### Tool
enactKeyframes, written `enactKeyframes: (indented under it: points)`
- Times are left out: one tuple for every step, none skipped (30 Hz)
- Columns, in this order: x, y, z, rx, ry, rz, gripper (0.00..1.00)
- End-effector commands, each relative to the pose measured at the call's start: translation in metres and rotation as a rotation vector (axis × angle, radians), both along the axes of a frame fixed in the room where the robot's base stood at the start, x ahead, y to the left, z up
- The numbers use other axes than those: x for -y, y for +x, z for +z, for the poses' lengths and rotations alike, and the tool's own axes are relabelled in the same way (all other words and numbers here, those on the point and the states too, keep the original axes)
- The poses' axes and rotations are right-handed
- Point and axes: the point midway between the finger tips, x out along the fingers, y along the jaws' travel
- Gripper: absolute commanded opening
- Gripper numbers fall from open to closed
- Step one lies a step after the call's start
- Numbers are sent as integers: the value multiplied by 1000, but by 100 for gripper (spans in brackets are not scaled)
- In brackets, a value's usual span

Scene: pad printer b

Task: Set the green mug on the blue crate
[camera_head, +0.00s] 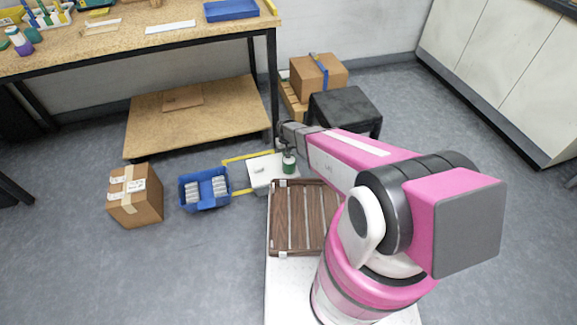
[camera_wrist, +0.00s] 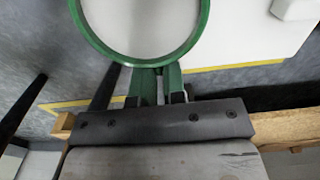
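The green mug (camera_head: 289,163) shows in the head view at the end of my arm, over a white surface. In the wrist view its round green rim (camera_wrist: 82,33) fills the top, with a pale inside. My gripper (camera_wrist: 157,95) has its dark fingertips at the green part of the mug nearest the wrist, and it looks shut on it. In the head view my gripper (camera_head: 287,146) is directly above the mug. I cannot tell whether the mug touches the white surface. The blue crate (camera_head: 207,205) stands on the floor left of the mug, with grey-white packs inside.
The white surface (camera_head: 258,179) lies beneath the mug, beside yellow floor tape (camera_head: 245,157). A slatted wooden crate (camera_head: 299,225) is nearer my base. A cardboard box (camera_head: 135,205) stands left of the blue crate. A black stool (camera_head: 345,108) and workbench (camera_head: 130,40) are behind.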

Motion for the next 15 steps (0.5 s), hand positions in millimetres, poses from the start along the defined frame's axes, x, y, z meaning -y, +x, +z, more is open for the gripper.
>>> enactKeyframes:
  points:
    - [0, 0, 0, 0, 0, 0, 0]
    - [0, 0, 1, 0, 0, 0, 0]
    - [0, 0, 1, 0, 0, 0, 0]
    - [0, 0, 1, 0, 0, 0, 0]
    - [0, 0, 2, 0, 0, 0, 0]
    - [0, 0, 2, 0, 0, 0, 0]
    - [0, 0, 3, 0, 0, 0, 0]
    - [0, 0, 4, 0, 0, 0, 0]
    - [0, 0, 5, 0, 0, 0, 0]
    - [0, 0, 6, 0, 0, 0, 0]
    - [0, 0, 7, 0, 0, 0, 0]
    - [0, 0, 9, 1, 0, 0, 0]
    - [0, 0, 10, 1, 0, 0, 0]
    - [0, 0, 11, 1, 0, 0, 0]
    - [0, 0, 12, 1, 0, 0, 0]
